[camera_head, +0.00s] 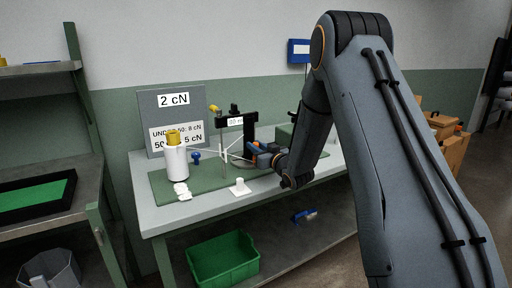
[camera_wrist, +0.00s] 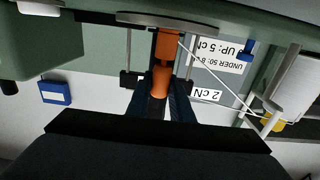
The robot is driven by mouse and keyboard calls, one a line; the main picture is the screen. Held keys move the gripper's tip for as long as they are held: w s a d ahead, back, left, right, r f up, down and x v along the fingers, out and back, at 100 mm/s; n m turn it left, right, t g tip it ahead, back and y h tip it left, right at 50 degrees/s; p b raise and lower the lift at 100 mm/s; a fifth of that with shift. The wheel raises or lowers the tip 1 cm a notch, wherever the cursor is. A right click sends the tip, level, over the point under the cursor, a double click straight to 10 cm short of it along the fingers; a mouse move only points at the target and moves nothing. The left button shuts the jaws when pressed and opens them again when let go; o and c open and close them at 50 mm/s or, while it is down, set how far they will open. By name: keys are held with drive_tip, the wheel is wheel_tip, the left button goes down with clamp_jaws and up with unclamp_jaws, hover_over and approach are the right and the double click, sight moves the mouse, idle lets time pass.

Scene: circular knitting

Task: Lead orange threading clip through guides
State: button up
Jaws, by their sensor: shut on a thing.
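The orange threading clip (camera_wrist: 162,78) is between the dark blue fingers of my gripper (camera_wrist: 160,103) in the wrist view, which is upside down. Another orange section (camera_wrist: 166,42) continues beyond it. A white yarn runs from beside the clip to the white yarn cone (camera_wrist: 300,88) with its yellow top. In the head view my gripper (camera_head: 262,150) is shut at the right of the black guide stand (camera_head: 249,128) and the thin metal post (camera_head: 223,150). White yarn (camera_head: 237,154) stretches between post and gripper. The cone (camera_head: 176,163) stands upright at left. I cannot tell which guides the yarn passes through.
The grey table carries a green mat (camera_head: 208,192), a white-based piece (camera_head: 239,187), a blue knob (camera_head: 196,156) and a grey sign board (camera_head: 155,105). A dark green box (camera_head: 285,134) stands behind my gripper. A green crate (camera_head: 222,260) is below. The mat's front is mostly clear.

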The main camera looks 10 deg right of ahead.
drive_tip(key=o, duration=1)
drive_tip(key=shift+b+v, duration=0.45)
drive_tip(key=shift+v, duration=3.5)
drive_tip(key=shift+s+d+f+g+h, duration=0.1)
drive_tip(key=shift+s+g+h, duration=0.05)
drive_tip(key=shift+g+h, duration=0.2)
drive_tip(key=s+f+g+h, duration=0.1)
drive_tip(key=s+f+m+g+h, duration=0.1)
drive_tip(key=s, duration=0.1)
drive_tip(key=s+f+g+h, duration=0.1)
drive_tip(key=s, duration=0.1)
drive_tip(key=shift+s+d+m+g+p, duration=0.15)
drive_tip(key=shift+d+m+g+p, duration=0.15)
drive_tip(key=shift+d+g+p, duration=0.1)
drive_tip(key=s+a+f+g, duration=0.1)
drive_tip(key=s+g, duration=0.3)
drive_tip(key=s, duration=0.8)
drive_tip(key=s+a+f+m+g+h, duration=0.1)
drive_tip(key=s+g, duration=0.3)
drive_tip(key=s, duration=0.8)
drive_tip(key=s+a+f+m+g+h+p, duration=0.1)
drive_tip(key=s+g, duration=0.3)
drive_tip(key=s, duration=0.7)
drive_tip(key=shift+s+a+f+g, duration=0.25)
drive_tip(key=shift+s+a+g, duration=0.05)
drive_tip(key=shift+s+g, duration=0.1)
